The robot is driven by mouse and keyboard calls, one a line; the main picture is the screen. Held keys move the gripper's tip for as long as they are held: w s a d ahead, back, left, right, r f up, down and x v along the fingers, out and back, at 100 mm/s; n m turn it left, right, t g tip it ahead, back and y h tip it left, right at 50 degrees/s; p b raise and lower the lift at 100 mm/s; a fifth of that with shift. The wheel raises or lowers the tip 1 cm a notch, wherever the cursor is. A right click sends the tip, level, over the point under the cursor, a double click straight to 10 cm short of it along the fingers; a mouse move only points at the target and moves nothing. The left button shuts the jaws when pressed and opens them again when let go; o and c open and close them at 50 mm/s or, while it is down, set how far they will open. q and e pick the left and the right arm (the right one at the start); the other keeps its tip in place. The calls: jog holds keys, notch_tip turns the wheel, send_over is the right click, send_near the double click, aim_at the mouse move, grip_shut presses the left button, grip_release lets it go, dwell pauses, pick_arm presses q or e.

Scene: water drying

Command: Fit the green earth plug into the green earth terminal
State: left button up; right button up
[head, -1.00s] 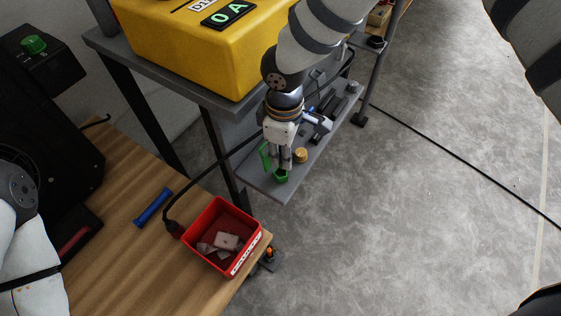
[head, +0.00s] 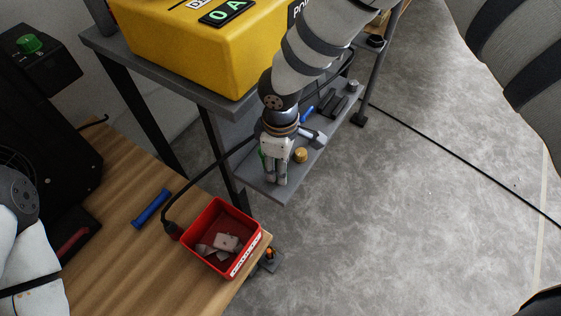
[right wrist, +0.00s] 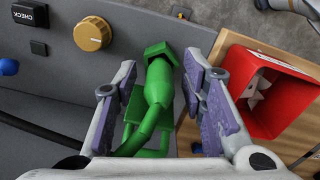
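The green earth plug (right wrist: 158,88) stands between my right fingers in the right wrist view, with a curved green lead (right wrist: 138,138) bending back from it. A green hexagonal terminal (right wrist: 160,51) is at its far end, on the grey shelf. The plug appears lined up with the terminal; I cannot tell how deep it sits. My right gripper (right wrist: 159,62) is open, with purple pads on both sides of the plug and gaps showing. In the head view the right gripper (head: 275,183) points down at the shelf corner and hides the terminal. My left gripper is out of view.
A brass knob (right wrist: 92,33) and a CHECK button (right wrist: 30,14) are near the gripper on the grey shelf (head: 310,165). A red bin (head: 212,214) with pale pieces stands on the wooden bench (head: 130,255). A yellow box (head: 190,50) sits above. Open floor lies right.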

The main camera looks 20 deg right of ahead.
notch_tip(320, 180, up, 12)
jog(key=p, duration=0.2)
jog(key=s+d+f+m+g+y, duration=0.1)
jog(key=s+f+m, duration=0.1)
jog(key=s+f, duration=0.6)
jog(key=s+f+m+g+y, duration=0.1)
jog(key=s+f+m+g, duration=0.15)
jog(key=s, duration=0.95)
jog(key=s+d+f+m+g, duration=0.1)
jog(key=s+f+m, duration=0.2)
jog(key=s+f, duration=0.5)
jog(key=s+d+r+m+h, duration=0.15)
jog(key=s+d, duration=0.25)
jog(key=s, duration=0.4)
jog(key=s+d+r+m+h, duration=0.1)
jog(key=s+d+m, duration=0.1)
jog(key=s+d, duration=0.35)
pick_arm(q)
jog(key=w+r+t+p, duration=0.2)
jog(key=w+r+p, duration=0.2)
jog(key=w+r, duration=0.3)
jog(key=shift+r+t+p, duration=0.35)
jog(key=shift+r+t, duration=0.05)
pick_arm(e)
jog(key=w+a+r+t, duration=0.1)
jog(key=w+r+t, duration=0.1)
jog(key=w+r, duration=0.2)
jog(key=shift+a+r, duration=0.4)
jog(key=shift+r, duration=0.55)
